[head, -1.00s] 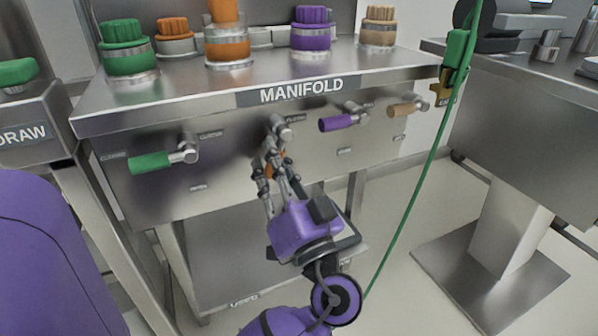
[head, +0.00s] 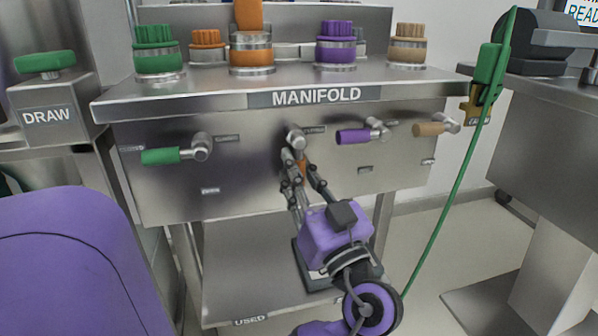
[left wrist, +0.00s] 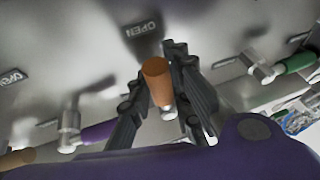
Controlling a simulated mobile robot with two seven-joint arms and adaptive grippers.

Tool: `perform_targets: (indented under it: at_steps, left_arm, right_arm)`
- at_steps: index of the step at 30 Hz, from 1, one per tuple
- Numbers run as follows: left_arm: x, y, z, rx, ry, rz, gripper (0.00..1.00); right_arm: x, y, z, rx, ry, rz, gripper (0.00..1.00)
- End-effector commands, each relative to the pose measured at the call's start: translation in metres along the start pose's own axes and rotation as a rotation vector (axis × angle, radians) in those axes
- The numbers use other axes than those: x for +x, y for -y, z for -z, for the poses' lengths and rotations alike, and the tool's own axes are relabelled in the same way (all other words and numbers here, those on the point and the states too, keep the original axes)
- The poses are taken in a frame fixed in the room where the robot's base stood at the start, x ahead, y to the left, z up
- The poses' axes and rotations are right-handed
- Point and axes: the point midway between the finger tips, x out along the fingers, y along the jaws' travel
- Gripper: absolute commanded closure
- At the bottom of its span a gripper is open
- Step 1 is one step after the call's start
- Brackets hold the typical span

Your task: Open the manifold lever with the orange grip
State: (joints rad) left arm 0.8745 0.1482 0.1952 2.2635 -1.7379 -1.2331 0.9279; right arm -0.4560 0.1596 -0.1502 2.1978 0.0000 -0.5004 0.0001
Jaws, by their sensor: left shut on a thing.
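The manifold lever with the orange grip (head: 302,164) hangs down from its metal pivot on the front panel, second from the left. My left gripper (head: 299,162) has its fingers around this grip and is shut on it, partly hiding it. In the left wrist view the orange grip (left wrist: 156,80) shows between the two dark fingers (left wrist: 160,74), with an OPEN label (left wrist: 140,28) on the panel beyond its end. My right gripper is not in view.
A green lever (head: 172,155) points left on the same panel. Purple (head: 352,136) and tan (head: 428,129) levers point left on the other side. Capped fittings stand on the manifold top (head: 200,101). A green hose (head: 452,190) hangs at the right.

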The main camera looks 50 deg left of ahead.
Motion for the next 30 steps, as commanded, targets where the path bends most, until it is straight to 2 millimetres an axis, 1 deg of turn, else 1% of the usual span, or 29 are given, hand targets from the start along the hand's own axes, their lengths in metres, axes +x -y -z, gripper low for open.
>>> perform_targets:
  at_steps: [1,5,6,9,10,19,24,30]
  left_arm:
    - [-0.0008,-0.0030,0.0014,0.000,-0.004,-0.009,1.00]
    - [-0.0007,-0.0031,0.0017,0.001,-0.005,-0.009,1.00]
    - [-0.0007,-0.0030,0.0017,0.001,-0.005,-0.009,0.77]
    - [-0.0005,-0.0024,0.0016,0.001,-0.004,-0.007,0.64]
    - [-0.0004,-0.0022,0.0015,0.001,-0.004,-0.006,0.62]
    - [-0.0001,-0.0009,0.0010,0.001,-0.003,-0.003,0.62]
    - [-0.0001,-0.0006,0.0009,0.003,-0.003,-0.002,0.62]
    - [-0.0048,-0.0002,0.0041,0.044,-0.012,-0.020,0.62]
  right_arm:
    - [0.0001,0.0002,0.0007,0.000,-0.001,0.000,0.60]
    - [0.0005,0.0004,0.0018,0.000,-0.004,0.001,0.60]
    - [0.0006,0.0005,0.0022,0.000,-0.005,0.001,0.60]
    - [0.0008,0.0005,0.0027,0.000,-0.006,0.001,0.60]
    - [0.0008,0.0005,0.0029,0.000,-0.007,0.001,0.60]
    - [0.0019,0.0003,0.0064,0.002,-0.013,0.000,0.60]
    - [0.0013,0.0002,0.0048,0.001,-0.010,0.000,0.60]
    - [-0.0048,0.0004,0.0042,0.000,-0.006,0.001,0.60]
